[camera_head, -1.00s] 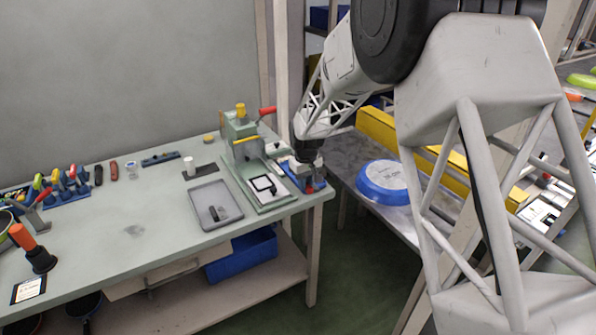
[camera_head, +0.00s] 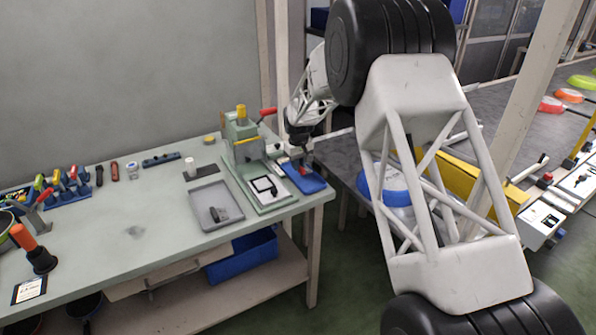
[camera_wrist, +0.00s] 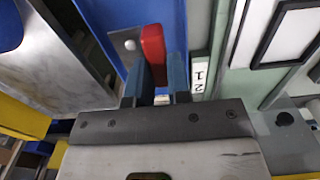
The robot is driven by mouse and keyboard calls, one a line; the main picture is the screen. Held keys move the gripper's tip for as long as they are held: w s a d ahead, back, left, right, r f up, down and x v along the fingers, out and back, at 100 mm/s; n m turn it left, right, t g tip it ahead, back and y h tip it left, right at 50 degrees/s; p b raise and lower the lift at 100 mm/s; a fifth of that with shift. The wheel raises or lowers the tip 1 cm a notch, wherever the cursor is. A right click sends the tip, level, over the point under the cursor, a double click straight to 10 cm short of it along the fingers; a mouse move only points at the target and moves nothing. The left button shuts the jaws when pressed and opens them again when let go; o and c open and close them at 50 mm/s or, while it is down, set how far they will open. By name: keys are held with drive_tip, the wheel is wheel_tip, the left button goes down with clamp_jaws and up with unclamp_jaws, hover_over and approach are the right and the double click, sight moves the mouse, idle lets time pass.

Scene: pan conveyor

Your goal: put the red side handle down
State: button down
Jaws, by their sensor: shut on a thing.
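My gripper (camera_head: 301,154) is over the right end of the green workbench, above a small blue tray (camera_head: 314,184). It is shut on the red side handle (camera_head: 303,171), a short red piece. In the wrist view, the handle (camera_wrist: 153,48) shows between the two dark blue fingers (camera_wrist: 160,84), with the blue tray (camera_wrist: 115,18) behind it. The fingers hide its gripped end. I cannot tell whether the handle touches the tray.
A green press fixture (camera_head: 240,135) with a red lever stands just left of the tray. A grey tray (camera_head: 198,200) lies further left. A blue pan (camera_head: 370,180) rests on the metal table to the right. The bench's front middle is clear.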

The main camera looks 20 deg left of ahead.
drive_tip(key=shift+w+a, duration=0.2)
drive_tip(key=shift+w, duration=0.25)
drive_tip(key=shift+f, duration=0.2)
drive_tip(key=shift+f, duration=1.6)
drive_tip(key=shift+f, duration=0.15)
drive_tip(key=c, duration=1.4)
unclamp_jaws()
drive_tip(key=shift+o, duration=0.2)
wheel_tip(320, 180, up, 12)
drive_tip(key=shift+r, duration=0.15)
